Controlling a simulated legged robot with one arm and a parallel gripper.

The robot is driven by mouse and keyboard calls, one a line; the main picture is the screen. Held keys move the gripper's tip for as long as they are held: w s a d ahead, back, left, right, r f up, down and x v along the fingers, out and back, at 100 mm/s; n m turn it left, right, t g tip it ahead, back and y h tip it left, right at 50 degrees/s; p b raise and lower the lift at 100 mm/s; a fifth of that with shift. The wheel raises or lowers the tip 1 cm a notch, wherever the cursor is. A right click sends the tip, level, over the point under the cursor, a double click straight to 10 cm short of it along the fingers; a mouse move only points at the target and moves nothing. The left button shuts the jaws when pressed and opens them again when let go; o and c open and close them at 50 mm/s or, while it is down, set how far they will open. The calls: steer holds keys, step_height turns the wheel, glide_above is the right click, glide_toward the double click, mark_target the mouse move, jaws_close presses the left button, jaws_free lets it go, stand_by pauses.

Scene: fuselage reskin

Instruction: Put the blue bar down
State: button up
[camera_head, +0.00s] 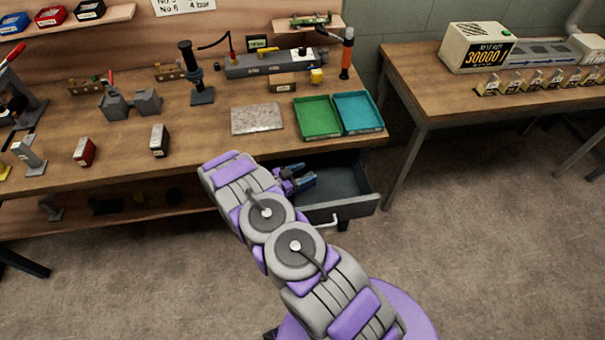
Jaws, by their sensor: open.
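My gripper (304,177) is over the left part of an open grey drawer (358,205) under the workbench. It is small in the picture and partly hidden by my arm. Its jaws are open. Dark blue shapes show at the gripper's end; I cannot tell whether they are the fingers or a blue bar between or below them. No blue bar can be made out clearly elsewhere. The right part of the drawer's floor looks empty; its left part is hidden by my arm.
A green tray (318,118) and a teal tray (358,112) stand on the workbench (225,150) above the drawer, beside a speckled plate (257,119). Several tools stand farther back. A second table (440,95) is at the right, with clear floor in front.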

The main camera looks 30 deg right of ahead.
steer(key=shift+r, duration=0.2)
steer(key=shift+r+p, duration=0.35)
steer(key=shift+r, duration=0.15)
steer(key=p+v, duration=0.1)
steer(key=v, duration=0.6)
steer(key=shift+a, duration=0.25)
